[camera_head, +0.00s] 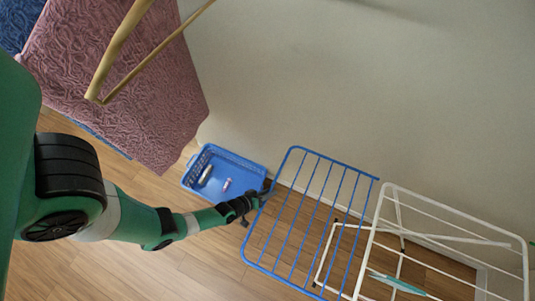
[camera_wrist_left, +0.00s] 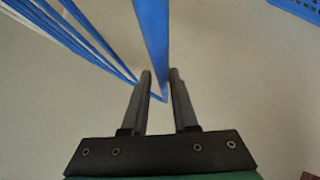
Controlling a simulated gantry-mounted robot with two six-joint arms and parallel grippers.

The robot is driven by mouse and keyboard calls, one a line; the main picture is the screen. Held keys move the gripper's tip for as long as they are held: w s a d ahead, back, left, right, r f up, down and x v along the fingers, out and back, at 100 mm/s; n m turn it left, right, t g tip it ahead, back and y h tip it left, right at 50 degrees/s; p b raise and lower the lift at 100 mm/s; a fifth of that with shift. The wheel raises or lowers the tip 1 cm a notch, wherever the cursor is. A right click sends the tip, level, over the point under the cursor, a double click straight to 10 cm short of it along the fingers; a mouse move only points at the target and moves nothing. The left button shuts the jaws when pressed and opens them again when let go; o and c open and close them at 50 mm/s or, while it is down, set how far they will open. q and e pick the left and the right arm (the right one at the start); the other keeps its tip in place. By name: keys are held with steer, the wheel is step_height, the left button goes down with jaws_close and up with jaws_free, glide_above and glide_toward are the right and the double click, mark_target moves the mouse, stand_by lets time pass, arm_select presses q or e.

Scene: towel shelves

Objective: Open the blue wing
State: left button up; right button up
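The blue wing (camera_head: 308,213) is a rectangular frame with several thin bars, to the left of the white drying rack (camera_head: 444,221) in the head view. My left gripper (camera_head: 262,199) is at the wing's outer left bar. In the left wrist view, the blue bar (camera_wrist_left: 153,40) runs down between the two fingers of my left gripper (camera_wrist_left: 159,72), which stand apart on either side of it. Contact is hard to make out. More blue bars (camera_wrist_left: 85,42) fan out at the upper left. My right gripper is not in view.
A blue basket (camera_head: 188,180) with small items stands on the floor just left of the wing. A pink towel (camera_head: 120,80) and a blue towel (camera_head: 17,22) are at the upper left. A teal item (camera_head: 398,284) lies at the white rack. A plain wall is behind.

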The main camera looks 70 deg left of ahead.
arm_select(q)
steer(key=shift+o, duration=1.2)
steer(key=shift+w+r, duration=0.1)
steer(key=shift+w, duration=0.05)
steer(key=shift+o, duration=0.4)
steer(key=shift+s+d+r+p, duration=0.15)
steer(key=shift+s+r+p, duration=0.1)
steer(key=shift+s+p, duration=0.15)
steer(key=p+v, duration=0.5)
steer(key=v, duration=0.5)
steer(key=shift+s, duration=0.3)
steer(key=shift+r, duration=0.15)
